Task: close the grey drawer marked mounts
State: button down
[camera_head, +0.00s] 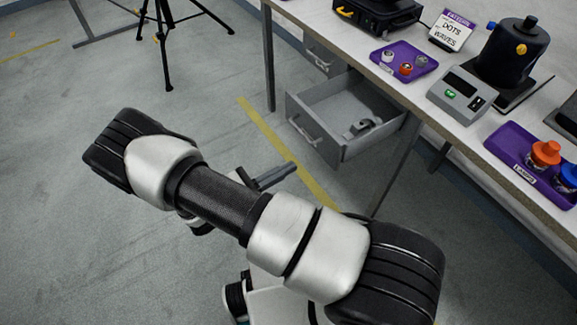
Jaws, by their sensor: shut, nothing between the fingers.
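A grey drawer (318,141) stands pulled open under the white table, at the upper middle of the head view. Its front with a bar handle faces left and down, and no marking is readable on it. A small grey metal part (363,127) lies inside. My gripper (287,173) shows partly behind my arm, as dark fingers pointing right, shut and empty. It appears below the drawer front in the picture and apart from it. My arm hides the rest of the gripper.
Another grey drawer front (319,59) sits higher under the table and looks closed. Table legs stand on both sides of the open drawer. A black tripod (166,45) stands at the back; floor at left is clear.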

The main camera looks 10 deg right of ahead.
aim_at(329, 146)
jog(key=b+x, duration=0.1)
jog(key=x, duration=1)
jog(key=shift+d, duration=0.25)
jog(key=shift+d, duration=0.1)
jog(key=b+x, duration=0.1)
jog(key=x, duration=2.6)
jog(key=shift+f, duration=0.15)
jog(key=shift+w+d, duration=0.1)
jog(key=shift+d, duration=0.2)
jog(key=shift+w+r, duration=0.1)
jog(key=shift+r, duration=0.15)
